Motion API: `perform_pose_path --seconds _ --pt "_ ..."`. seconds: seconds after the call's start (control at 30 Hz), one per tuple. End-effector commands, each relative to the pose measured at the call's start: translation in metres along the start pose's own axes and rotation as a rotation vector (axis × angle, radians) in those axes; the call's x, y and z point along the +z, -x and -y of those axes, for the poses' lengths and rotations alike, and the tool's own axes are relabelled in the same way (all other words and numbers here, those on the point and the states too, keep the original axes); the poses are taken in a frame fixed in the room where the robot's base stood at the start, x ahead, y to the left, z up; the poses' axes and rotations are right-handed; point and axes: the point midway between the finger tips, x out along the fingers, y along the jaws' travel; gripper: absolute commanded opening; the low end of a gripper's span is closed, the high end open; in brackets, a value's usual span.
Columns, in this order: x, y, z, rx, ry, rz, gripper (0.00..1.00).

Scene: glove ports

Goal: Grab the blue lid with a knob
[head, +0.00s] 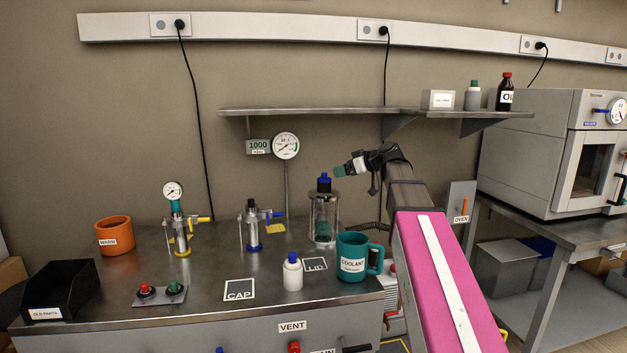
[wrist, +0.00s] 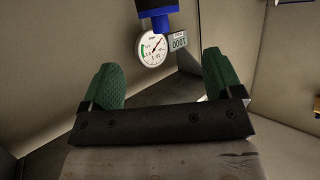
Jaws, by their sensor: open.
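The blue lid with a knob (head: 324,184) sits on top of a clear glass cylinder (head: 323,218) near the back of the bench. In the wrist view a dark and blue piece (wrist: 157,18), which looks like this lid, shows at the top edge, partly cut off. My gripper (head: 342,171) is just right of the lid and slightly above it in the head view. Its green fingertips are apart and empty in the wrist view (wrist: 162,82). The blue piece lines up with the gap between the fingers but is not between them.
A teal COOLANT mug (head: 352,258) and a white bottle with a blue cap (head: 292,272) stand in front of the cylinder. A round gauge (head: 286,146) stands behind, left of the lid. A metal shelf (head: 310,111) runs above. Bare bench lies around the CAP card (head: 239,290).

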Motion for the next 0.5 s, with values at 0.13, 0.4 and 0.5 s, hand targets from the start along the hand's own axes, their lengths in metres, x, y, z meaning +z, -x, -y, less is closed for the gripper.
perform_pose_path --seconds 0.13,0.4,0.5 --pt "-0.001 -0.007 0.000 -0.001 0.001 -0.001 0.85" --pt "-0.001 -0.045 -0.001 -0.003 0.000 0.000 0.85" --pt "-0.001 -0.054 -0.001 -0.001 0.000 0.000 0.85"
